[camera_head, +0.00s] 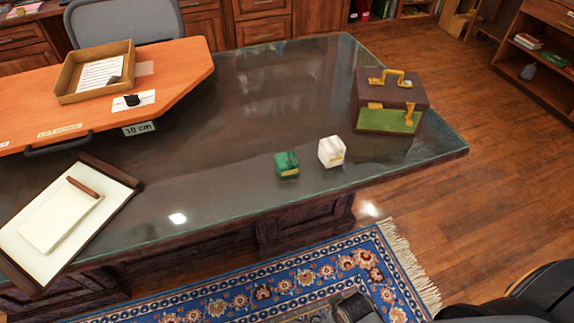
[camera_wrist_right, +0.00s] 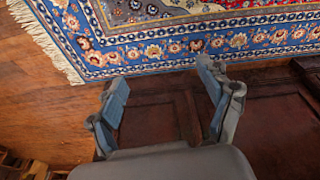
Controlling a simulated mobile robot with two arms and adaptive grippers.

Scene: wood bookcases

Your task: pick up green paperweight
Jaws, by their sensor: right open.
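The green paperweight (camera_head: 287,165) is a small green block with a pale label, resting on the dark glass-topped desk (camera_head: 260,110) near its front edge. A similar white block (camera_head: 332,151) stands just to its right, with a small gap between them. My right gripper (camera_wrist_right: 162,80) is open and empty in the right wrist view, with the rug and the dark wood panelling beyond its fingers. The paperweight does not show in that view. My left gripper is in neither view.
A brown and green case with a gold handle (camera_head: 390,101) stands at the desk's right end. A raised orange board (camera_head: 180,70) bears a wooden tray (camera_head: 68,87). A clipboard with a notepad (camera_head: 105,213) lies at left. A patterned rug (camera_head: 250,291) covers the floor in front.

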